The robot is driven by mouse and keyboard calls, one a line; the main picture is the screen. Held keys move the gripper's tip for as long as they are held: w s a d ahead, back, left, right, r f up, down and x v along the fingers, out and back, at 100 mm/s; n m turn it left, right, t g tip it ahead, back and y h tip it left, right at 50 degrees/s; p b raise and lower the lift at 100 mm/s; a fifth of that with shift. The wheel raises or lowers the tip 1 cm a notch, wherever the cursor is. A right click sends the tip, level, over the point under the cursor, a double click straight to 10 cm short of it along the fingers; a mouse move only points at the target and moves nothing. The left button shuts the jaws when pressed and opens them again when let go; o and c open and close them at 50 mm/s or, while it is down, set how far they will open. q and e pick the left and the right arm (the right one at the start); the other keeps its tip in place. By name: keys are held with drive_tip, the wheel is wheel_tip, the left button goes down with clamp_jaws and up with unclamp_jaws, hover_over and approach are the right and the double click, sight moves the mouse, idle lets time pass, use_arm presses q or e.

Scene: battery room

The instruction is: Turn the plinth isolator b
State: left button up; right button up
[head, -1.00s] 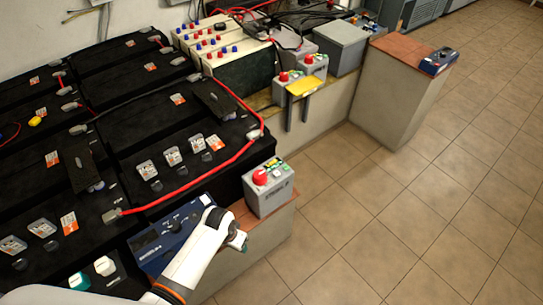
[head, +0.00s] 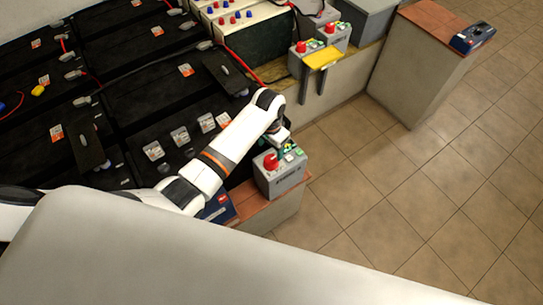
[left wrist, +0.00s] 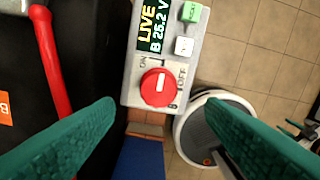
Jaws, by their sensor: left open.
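Plinth isolator b is a grey box with a red round knob (head: 271,161); its body (head: 283,181) stands on the brick-topped plinth end. In the left wrist view its red knob (left wrist: 158,87) lies straight ahead, with ON and OFF lettering beside it. A display (left wrist: 151,31) above reads LIVE, B 26.2 V, beside a green and a white button. My left gripper (head: 284,138) is just above the isolator. Its teal fingers (left wrist: 160,110) are open, apart from the knob.
Black batteries with a red cable fill the left. A blue box (head: 220,209) sits beside the isolator, partly hidden by my arm. Two similar grey boxes with red knobs (head: 303,47) stand farther back beside a yellow plate (head: 323,59). Tiled floor (head: 390,180) is clear on the right.

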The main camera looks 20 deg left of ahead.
sight(271, 159)
use_arm(q)
wheel_tip(271, 159, down, 6)
drive_tip(key=shift+w+f+b, duration=0.1)
drive_tip(key=shift+f+b, duration=0.1)
drive_tip(key=shift+b, duration=0.15)
drive_tip(key=shift+f, duration=0.5)
use_arm(e)
drive_tip(key=shift+w+a+f, duration=0.35)
drive_tip(key=shift+w+f, duration=0.1)
drive_tip(key=shift+w, duration=0.3)
use_arm(q)
drive_tip(key=shift+c, duration=0.8)
drive_tip(key=c, duration=0.8)
use_arm(e)
drive_tip(key=shift+s+d, duration=0.15)
drive_tip(key=shift+s, duration=0.2)
